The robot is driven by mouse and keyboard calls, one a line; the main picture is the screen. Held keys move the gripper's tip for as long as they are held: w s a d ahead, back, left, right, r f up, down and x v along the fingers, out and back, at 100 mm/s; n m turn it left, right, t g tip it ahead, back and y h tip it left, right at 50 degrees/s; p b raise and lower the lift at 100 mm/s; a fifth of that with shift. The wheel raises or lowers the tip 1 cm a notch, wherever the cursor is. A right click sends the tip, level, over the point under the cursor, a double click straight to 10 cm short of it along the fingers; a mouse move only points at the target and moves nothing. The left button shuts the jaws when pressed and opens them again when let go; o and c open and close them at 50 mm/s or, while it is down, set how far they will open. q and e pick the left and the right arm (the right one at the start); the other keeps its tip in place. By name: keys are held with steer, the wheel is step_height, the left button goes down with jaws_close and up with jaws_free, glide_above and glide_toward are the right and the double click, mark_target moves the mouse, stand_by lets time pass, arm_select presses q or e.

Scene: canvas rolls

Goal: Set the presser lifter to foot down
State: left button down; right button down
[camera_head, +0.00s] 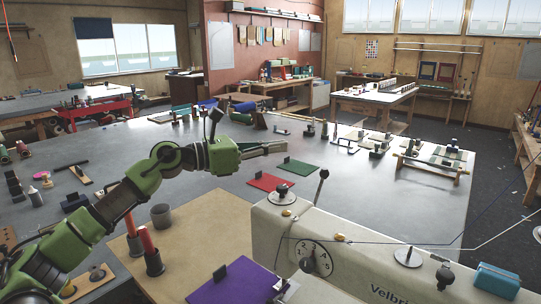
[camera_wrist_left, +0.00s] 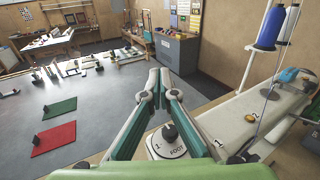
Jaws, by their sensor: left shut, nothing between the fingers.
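The cream sewing machine (camera_head: 400,270) stands at the front right. On its top a dark knob (camera_head: 282,190) sits on a pale round plate. In the left wrist view the knob (camera_wrist_left: 169,131) shows between the finger bases, and its plate (camera_wrist_left: 168,147) reads "1" and "FOOT". A lever with a black ball end (camera_head: 321,175) stands upright beside it in the head view. My left gripper (camera_head: 284,147) is shut and empty, in the air above and beyond the knob. Its closed fingertips (camera_wrist_left: 159,74) point away over the table. My right gripper is out of view.
A numbered dial (camera_head: 315,258) is on the machine's front. Green (camera_head: 298,167) and red (camera_head: 268,183) mats lie on the grey table behind it. Thread lines cross the machine at right. Thread cones (camera_wrist_left: 270,28) stand at the right in the wrist view.

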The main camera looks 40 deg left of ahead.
arm_select(q)
steer(key=shift+s+a+r, duration=0.35)
steer(key=shift+s+r, duration=0.25)
steer(key=shift+s, duration=0.15)
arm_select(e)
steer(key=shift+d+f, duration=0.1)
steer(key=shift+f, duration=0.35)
arm_select(q)
steer(key=shift+s+r, duration=0.1)
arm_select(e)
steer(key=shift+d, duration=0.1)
